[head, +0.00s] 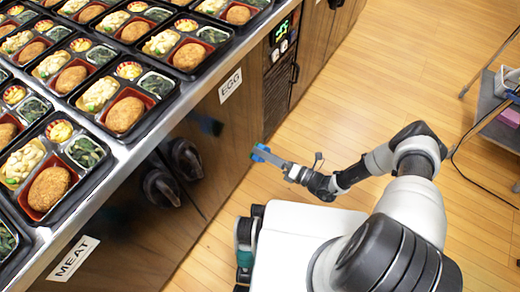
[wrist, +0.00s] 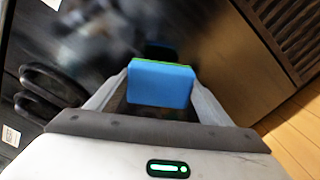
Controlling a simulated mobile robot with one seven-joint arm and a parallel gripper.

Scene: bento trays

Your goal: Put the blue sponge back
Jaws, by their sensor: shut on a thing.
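The blue sponge (head: 258,156) is small and block-shaped. In the wrist view the sponge (wrist: 160,85) sits between both fingers, with a thin green layer along its top edge. My gripper (head: 264,153) is shut on the sponge and holds it in the air in front of the dark cabinet under the counter. In the wrist view the fingers of my gripper (wrist: 160,88) press on the sponge's left and right sides. The sponge's far side is hidden.
Bento trays (head: 103,137) fill the counter at the left. The cabinet front (head: 235,135) has dark handles (head: 186,158) and EGG (head: 230,85) and MEAT (head: 73,258) labels. A grey cart (head: 490,115) stands at the right, holding a pink item (head: 510,117). Wooden floor between is clear.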

